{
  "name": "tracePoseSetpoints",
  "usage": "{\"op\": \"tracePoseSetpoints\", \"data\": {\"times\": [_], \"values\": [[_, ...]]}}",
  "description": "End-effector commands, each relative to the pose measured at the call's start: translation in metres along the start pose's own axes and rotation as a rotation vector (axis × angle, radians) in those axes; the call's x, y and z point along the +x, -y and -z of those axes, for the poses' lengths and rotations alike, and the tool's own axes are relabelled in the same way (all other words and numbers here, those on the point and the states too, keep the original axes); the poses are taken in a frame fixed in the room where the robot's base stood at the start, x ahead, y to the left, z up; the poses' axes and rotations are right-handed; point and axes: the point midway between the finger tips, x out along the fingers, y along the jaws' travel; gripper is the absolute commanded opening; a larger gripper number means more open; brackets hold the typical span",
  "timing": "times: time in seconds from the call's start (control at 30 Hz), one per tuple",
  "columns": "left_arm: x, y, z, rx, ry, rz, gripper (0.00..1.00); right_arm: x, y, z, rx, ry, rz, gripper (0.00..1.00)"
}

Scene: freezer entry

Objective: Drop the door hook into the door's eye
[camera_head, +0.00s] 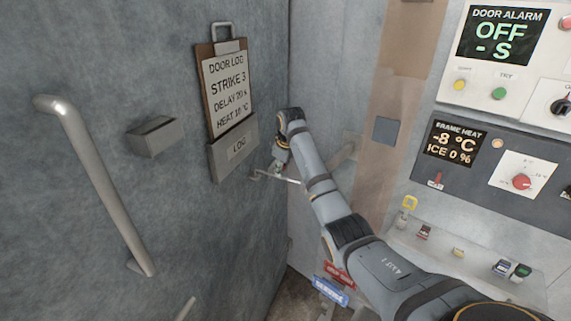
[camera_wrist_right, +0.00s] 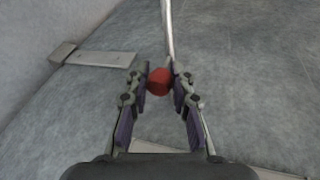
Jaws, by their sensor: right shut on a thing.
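My right gripper (camera_head: 280,164) is at the edge of the grey door (camera_head: 190,220), its fingers small and partly hidden by my arm in the head view. In the right wrist view, my right gripper (camera_wrist_right: 160,82) is closed around a red knob (camera_wrist_right: 159,79). A thin pale metal rod (camera_wrist_right: 167,30) runs up from beside the knob; it looks like the door hook. In the head view the hook's rod (camera_head: 276,178) shows below the gripper, its left end close to the door face. I cannot clearly pick out the door's eye. My left gripper is not in view.
A long door handle (camera_head: 95,180), a small box (camera_head: 151,136) and a clipboard (camera_head: 228,85) over a log holder (camera_head: 234,148) stick out from the door. Control panels (camera_head: 493,165) and a shelf (camera_head: 490,260) are at right. A metal plate (camera_wrist_right: 105,58) shows in the wrist view.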

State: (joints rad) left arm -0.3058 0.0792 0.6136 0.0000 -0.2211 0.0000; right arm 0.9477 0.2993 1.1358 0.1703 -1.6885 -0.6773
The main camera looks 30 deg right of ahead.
Motion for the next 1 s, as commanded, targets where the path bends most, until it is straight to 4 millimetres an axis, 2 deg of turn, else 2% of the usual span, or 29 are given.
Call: {"op": "tracePoseSetpoints", "data": {"times": [0.23, 0.8, 0.83, 1.0], "values": [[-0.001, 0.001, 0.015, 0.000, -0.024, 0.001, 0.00, 0.006, 0.003, 0.003, -0.025, 0.079, -0.006, 0.00], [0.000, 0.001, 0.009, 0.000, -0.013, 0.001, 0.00, 0.010, 0.003, 0.002, -0.032, 0.108, -0.009, 0.00], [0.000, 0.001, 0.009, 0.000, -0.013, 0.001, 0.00, 0.010, 0.003, 0.002, -0.032, 0.108, -0.008, 0.27], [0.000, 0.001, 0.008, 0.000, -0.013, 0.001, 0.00, 0.009, 0.003, 0.002, -0.032, 0.106, -0.009, 0.48]]}}
